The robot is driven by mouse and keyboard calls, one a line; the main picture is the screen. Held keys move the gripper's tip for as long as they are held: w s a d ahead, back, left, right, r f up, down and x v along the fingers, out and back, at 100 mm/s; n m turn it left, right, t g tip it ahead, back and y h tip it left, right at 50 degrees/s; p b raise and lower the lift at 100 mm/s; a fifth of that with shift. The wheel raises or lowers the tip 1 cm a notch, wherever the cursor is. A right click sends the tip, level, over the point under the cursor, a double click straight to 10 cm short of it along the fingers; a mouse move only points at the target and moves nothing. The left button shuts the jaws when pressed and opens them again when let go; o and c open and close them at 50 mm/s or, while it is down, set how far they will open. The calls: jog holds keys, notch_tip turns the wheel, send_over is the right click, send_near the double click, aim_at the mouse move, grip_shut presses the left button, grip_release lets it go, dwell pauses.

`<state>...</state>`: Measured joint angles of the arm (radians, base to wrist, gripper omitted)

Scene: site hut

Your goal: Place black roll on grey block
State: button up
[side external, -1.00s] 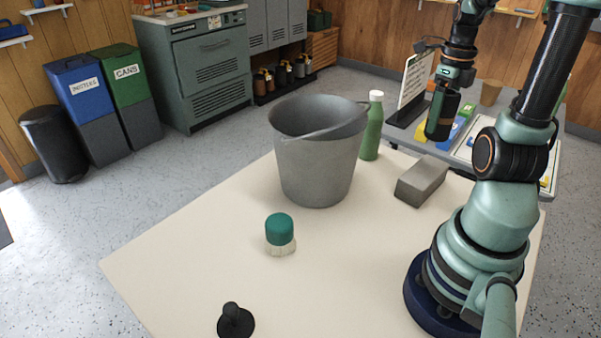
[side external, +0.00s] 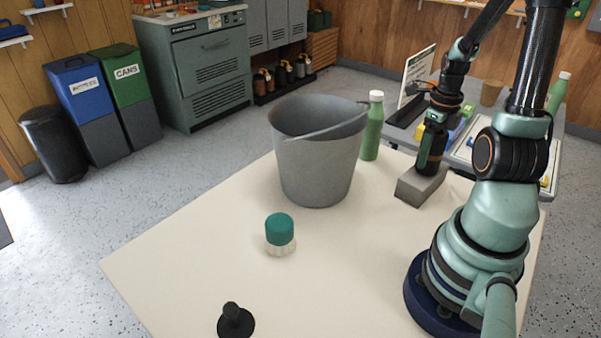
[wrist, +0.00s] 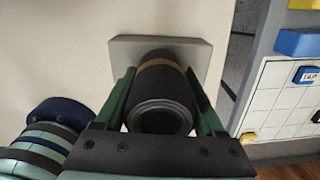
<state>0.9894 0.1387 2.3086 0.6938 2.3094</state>
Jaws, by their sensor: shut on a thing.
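The grey block (side external: 409,190) lies on the table at the right, left of my arm's base. My gripper (side external: 429,158) points down over it. In the wrist view my gripper (wrist: 165,98) is shut on the black roll (wrist: 160,105), with one finger along each side. The roll is a dark cylinder with a brown band near its far end. That far end is at or just above the top of the grey block (wrist: 195,52); I cannot tell whether they touch. In the side view the roll is mostly hidden by the gripper.
A grey bucket (side external: 315,165) stands left of the block, with a green bottle (side external: 372,130) behind it. A green-topped brush (side external: 280,232) and a black knobbed object (side external: 235,321) stand nearer the front. A second table (side external: 480,150) with a board is behind.

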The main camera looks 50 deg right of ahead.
jog(key=shift+f, duration=0.1)
jog(key=o, duration=1.5)
jog(key=shift+c, duration=0.2)
